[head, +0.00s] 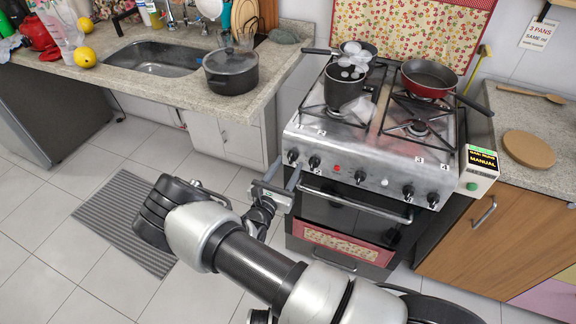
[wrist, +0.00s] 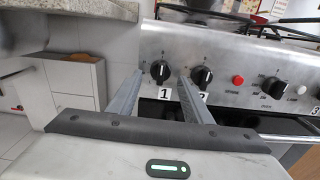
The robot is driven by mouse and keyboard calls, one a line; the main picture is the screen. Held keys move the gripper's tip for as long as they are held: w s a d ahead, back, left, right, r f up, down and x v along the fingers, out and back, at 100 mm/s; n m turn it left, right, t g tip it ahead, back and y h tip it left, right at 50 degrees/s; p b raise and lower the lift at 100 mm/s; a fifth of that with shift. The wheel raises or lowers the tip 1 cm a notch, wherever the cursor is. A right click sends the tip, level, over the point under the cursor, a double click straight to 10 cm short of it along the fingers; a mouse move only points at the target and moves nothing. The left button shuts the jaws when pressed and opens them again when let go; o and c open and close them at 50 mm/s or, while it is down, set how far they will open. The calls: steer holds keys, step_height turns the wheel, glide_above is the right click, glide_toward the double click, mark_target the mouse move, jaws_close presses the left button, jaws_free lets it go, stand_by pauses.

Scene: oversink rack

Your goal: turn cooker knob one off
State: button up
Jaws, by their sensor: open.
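Cooker knob one (wrist: 160,71) is a black round knob above the label 1 on the steel front panel. It is the leftmost knob in the head view (head: 293,156). My gripper (head: 287,171) is open and empty in front of the panel's left end. In the wrist view its two fingers (wrist: 160,76) point at the panel, one on each side of knob one. I cannot tell whether they touch it. Knob two (wrist: 202,76) is just right of the right finger. The exact setting of knob one is too small to read.
A dark pot (head: 345,95) with white steam or bubbles stands on the cooker's left side. A red pan (head: 428,78) sits at the back right. The oven handle (head: 355,208) runs below the panel. The counter's edge (head: 270,95) is close on the left.

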steer(key=v, duration=1.6)
steer(key=shift+s, duration=0.3)
steer(key=shift+a, duration=0.1)
steer(key=s+d+r+m+g+h+p, duration=0.1)
steer(key=d+r+m+g+h+p, duration=0.15)
steer(key=d+r+m+g, duration=0.75)
steer(key=s+d+r+m+g+h+p, duration=0.1)
steer(key=d+r+m+g+h+p, duration=0.2)
steer(key=d+r+m, duration=0.7)
steer(key=s+d+r+m+y+p, duration=0.1)
steer(key=s+r+m+y, duration=0.5)
steer(key=r, duration=0.8)
steer(key=s+d+r+m+t+y+p, duration=0.1)
steer(key=s+r+m+y+p, duration=0.3)
steer(key=r, duration=1)
steer(key=s+d+m+y, duration=0.1)
steer(key=s, duration=0.2)
steer(key=shift+m+t+y+p, duration=0.3)
steer(key=shift+m+y+p, duration=0.05)
steer(key=shift+m, duration=0.05)
